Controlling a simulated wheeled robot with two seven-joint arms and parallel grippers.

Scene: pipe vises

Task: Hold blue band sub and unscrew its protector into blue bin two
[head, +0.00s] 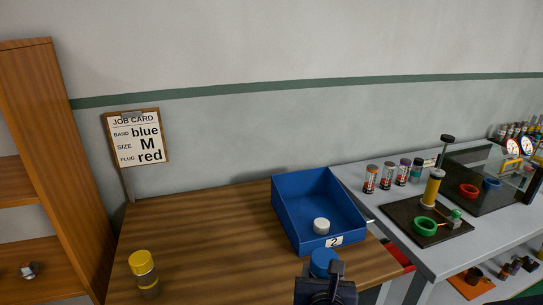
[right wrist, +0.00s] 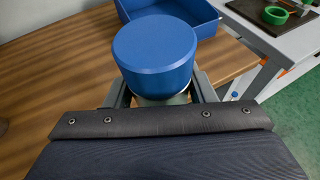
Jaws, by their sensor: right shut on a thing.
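My right gripper (head: 324,280) is shut on a piece with a round blue top (head: 323,262), in front of the blue bin. The right wrist view shows my right gripper (right wrist: 163,97) with a finger on either side of the piece. The wide blue top (right wrist: 155,50) sits above a grey body; most of the body and any band on it are hidden. The blue bin (head: 289,219) with label "2" stands on the wooden table, with a white round cap (head: 321,226) inside. The bin also shows in the right wrist view (right wrist: 207,28). My left gripper is out of view.
A yellow-topped piece (head: 144,272) stands at the table's front left. A job card (head: 136,138) reading blue, M, red is behind. The grey bench (head: 393,230) at right holds several small bottles and a green ring (head: 425,226). The table's middle is clear.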

